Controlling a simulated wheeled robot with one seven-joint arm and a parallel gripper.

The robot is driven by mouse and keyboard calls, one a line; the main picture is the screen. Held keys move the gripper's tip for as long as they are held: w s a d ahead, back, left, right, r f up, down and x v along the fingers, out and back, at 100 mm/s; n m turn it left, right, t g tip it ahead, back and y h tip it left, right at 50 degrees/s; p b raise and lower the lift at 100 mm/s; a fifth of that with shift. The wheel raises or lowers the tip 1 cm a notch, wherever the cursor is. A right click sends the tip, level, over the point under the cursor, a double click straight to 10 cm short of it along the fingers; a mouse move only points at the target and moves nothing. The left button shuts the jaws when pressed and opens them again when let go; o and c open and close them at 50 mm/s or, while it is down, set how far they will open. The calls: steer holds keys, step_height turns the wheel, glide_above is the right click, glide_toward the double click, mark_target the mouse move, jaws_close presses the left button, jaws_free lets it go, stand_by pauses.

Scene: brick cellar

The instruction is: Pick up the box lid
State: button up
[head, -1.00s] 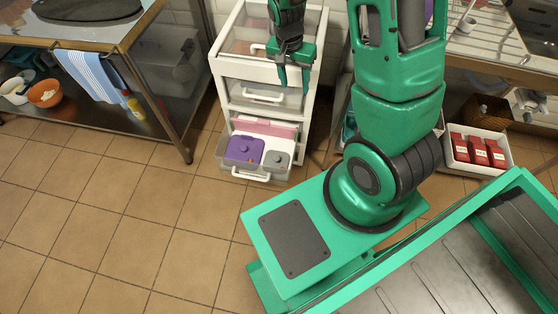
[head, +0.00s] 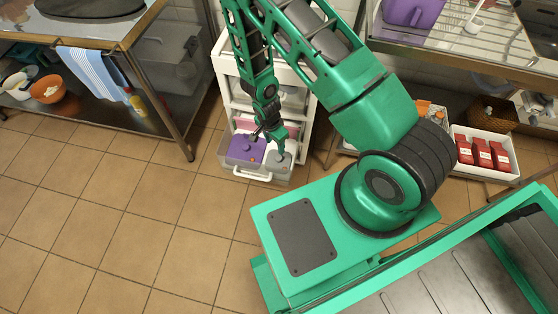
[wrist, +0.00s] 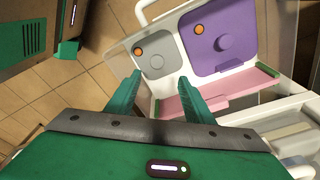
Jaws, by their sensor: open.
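Two lidded boxes sit side by side in the open bottom drawer. One has a purple lid (head: 246,148) with a round knob, and the other has a grey lid (head: 277,159). In the wrist view the purple lid (wrist: 228,38) and the grey lid (wrist: 158,62) each carry an orange dot near one corner. My gripper (wrist: 160,82) is open and empty, its fingers pointing toward the grey lid's near side. In the head view my gripper (head: 268,140) is low over the drawer and partly covers the boxes. I cannot tell the exact gap to the lids.
The drawer (head: 262,178) is pulled out of a white cart (head: 300,120). A pink item (wrist: 225,93) lies beside the lids. A steel table (head: 150,125) stands to the left, and a white crate of red packets (head: 485,163) is at the right. Tiled floor is clear at the front left.

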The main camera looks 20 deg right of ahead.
glide_above(278, 157)
steer(key=f, duration=0.3)
steer(key=a+f, duration=0.1)
steer(key=f, duration=0.1)
steer(key=shift+w+f, duration=0.15)
steer(key=shift+s+d+f, duration=0.1)
steer(key=shift+d+f, duration=0.05)
steer(key=shift+f, duration=0.75)
steer(key=shift+s+d+f, duration=0.1)
steer(key=shift+d+f, duration=0.05)
steer(key=shift+f, duration=0.7)
steer(key=shift+d+f, duration=0.15)
steer(key=shift+f, duration=0.75)
steer(key=shift+c, duration=0.3)
steer(key=c, duration=1.1)
